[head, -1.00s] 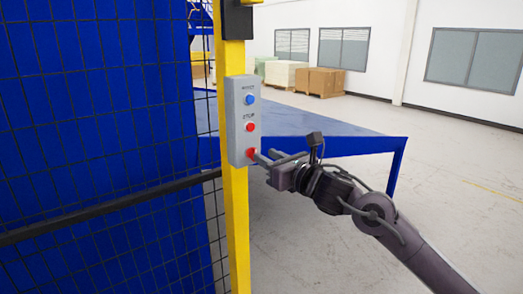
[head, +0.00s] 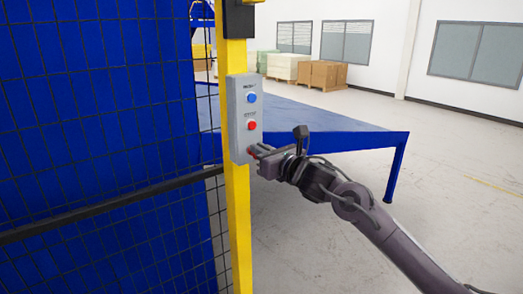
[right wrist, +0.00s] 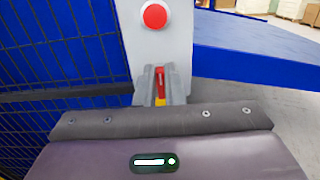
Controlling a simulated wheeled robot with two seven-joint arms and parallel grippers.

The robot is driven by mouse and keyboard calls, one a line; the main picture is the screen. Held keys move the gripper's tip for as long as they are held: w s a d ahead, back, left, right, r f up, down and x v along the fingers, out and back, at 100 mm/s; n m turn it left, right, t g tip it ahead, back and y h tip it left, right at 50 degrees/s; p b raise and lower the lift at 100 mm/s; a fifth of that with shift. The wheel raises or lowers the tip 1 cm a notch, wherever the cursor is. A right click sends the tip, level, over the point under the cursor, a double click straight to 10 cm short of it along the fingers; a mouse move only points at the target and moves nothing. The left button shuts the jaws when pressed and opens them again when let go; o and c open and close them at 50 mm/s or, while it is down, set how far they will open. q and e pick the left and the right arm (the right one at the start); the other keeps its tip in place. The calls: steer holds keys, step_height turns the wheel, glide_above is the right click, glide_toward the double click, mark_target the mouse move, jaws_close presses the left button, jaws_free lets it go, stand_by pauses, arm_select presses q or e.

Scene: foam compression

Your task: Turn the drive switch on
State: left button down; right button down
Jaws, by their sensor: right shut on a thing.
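The grey control box (head: 234,120) is mounted on a yellow post. Its lowest control is the drive switch, with a red handle that shows in the right wrist view (right wrist: 159,82) and a small yellow part below it. My right gripper (head: 258,152) is at the bottom of the box, and its fingers are shut on the switch handle, one on each side. In the head view the fingers mostly hide the switch. The handle looks roughly upright in the right wrist view. My left gripper is not in view.
A blue button (head: 251,98) and a red button (head: 252,125) sit above the switch; the red one also shows in the right wrist view (right wrist: 154,16). Black mesh fencing (head: 110,130) stands left of the yellow post (head: 236,215). A blue platform (head: 320,128) lies behind.

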steer(key=shift+f+m, duration=0.1)
steer(key=shift+m, duration=0.2)
steer(key=m+b, duration=0.1)
steer(key=m, duration=0.4)
steer(key=d+f+m, duration=0.1)
steer(key=m, duration=0.5)
steer(key=w+m+b, duration=0.1)
steer(key=m, duration=0.5)
steer(key=shift+d+f+b, duration=0.15)
steer(key=shift+f+b, duration=0.15)
steer(key=shift+m, duration=0.3)
steer(key=c, duration=1.5)
jaws_free()
